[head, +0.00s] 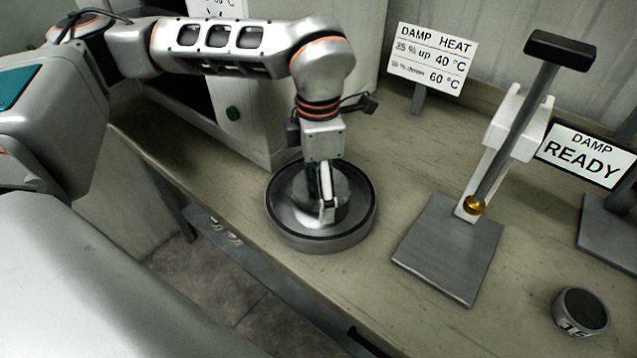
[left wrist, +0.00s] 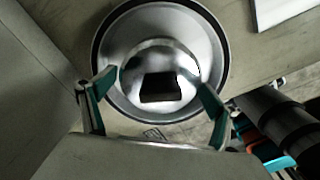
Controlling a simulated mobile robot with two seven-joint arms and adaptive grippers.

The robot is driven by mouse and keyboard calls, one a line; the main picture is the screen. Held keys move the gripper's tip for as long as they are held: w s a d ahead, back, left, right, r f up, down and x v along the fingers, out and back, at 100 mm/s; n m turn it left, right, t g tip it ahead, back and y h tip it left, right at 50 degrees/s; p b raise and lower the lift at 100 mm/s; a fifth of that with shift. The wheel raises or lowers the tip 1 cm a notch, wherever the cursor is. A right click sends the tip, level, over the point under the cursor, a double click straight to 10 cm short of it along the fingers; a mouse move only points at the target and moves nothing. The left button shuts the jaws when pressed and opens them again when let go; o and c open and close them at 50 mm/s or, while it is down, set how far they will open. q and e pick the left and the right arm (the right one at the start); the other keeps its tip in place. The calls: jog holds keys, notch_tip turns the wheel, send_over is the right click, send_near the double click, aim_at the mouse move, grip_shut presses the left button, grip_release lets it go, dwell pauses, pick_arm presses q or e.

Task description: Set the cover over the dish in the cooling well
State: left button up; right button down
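The cooling well (head: 368,222) is a round grey basin with a dark rim on the bench; its rim circles the cover in the left wrist view (left wrist: 107,113). The cover (left wrist: 140,60) is a shiny metal dome with a dark block-like patch in its middle, and it appears to sit inside the well. In the head view the cover (head: 345,185) is partly behind my left gripper (head: 326,208), which points down over it. In the left wrist view its two teal fingers (left wrist: 157,80) are spread wide, with the dark patch between them and untouched. The dish is not visible. My right gripper is not in view.
A stand with a grey base plate (head: 445,255) and a tilted black-topped lever (head: 520,120) stands right of the well. A small round tin (head: 581,311) is at the lower right. Two signs (head: 431,60) (head: 585,157) stand behind. A grey cabinet (head: 245,115) is close behind the well.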

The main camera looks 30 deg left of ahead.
pick_arm(q)
jog(key=shift+o, duration=0.4)
jog(key=shift+r, duration=0.15)
notch_tip(320, 180, up, 12)
jog(key=shift+r+p, duration=0.1)
jog(key=shift+p, duration=0.6)
